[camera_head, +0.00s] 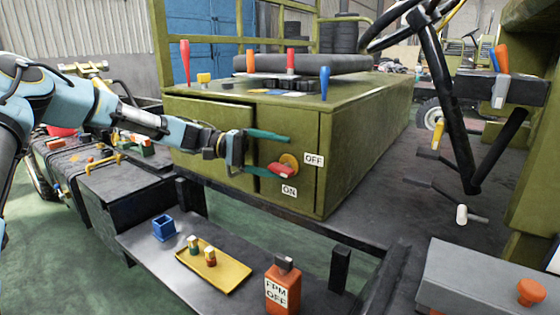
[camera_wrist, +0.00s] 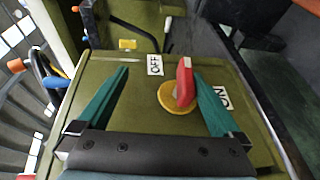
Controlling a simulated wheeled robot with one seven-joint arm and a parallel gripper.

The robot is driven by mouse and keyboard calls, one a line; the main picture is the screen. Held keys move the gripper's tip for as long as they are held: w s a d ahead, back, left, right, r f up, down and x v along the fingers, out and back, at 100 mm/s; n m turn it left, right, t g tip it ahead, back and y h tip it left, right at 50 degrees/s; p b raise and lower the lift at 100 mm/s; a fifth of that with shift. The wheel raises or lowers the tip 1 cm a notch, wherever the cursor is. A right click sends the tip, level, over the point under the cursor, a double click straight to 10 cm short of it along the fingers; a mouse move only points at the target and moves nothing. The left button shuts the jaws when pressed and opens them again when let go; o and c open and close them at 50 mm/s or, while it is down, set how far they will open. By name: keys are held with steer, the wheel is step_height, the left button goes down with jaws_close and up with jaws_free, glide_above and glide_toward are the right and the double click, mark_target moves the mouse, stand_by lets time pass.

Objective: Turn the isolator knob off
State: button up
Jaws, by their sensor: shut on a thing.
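The isolator knob (camera_head: 281,170) has a red handle on a round yellow base (camera_head: 290,160), on the front of the olive box. It also shows in the wrist view (camera_wrist: 185,84). An OFF label (camera_head: 313,159) is to its right and an ON label (camera_head: 289,191) is below it. In the wrist view, the handle points between the OFF label (camera_wrist: 155,65) and the ON label (camera_wrist: 222,97). My gripper (camera_head: 280,155) is at the knob, with green fingers. It is shut on the knob, one finger against the handle; a gap shows to the other finger (camera_wrist: 104,100).
Levers stand on top of the olive box (camera_head: 345,150). Below is a dark shelf (camera_head: 215,285) with a blue cup (camera_head: 163,228), a yellow tray (camera_head: 232,275) and an orange bottle (camera_head: 282,290). A dark frame rail runs between box and shelf.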

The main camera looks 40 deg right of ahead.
steer(key=shift+w+a+r, duration=0.1)
steer(key=shift+a+r, duration=0.05)
steer(key=shift+r, duration=0.35)
steer(key=shift+w+a+r, duration=0.1)
steer(key=shift+r, duration=0.35)
steer(key=shift+v, duration=0.85)
steer(key=shift+w+a, duration=0.15)
steer(key=shift+a, duration=0.15)
steer(key=shift+c, duration=0.5)
steer(key=f+p+v, duration=0.1)
steer(key=p+v, duration=0.1)
steer(key=v, duration=0.7)
steer(key=shift+w+a+p, duration=0.2)
steer(key=shift+a+p, duration=0.15)
steer(key=shift+a, duration=0.05)
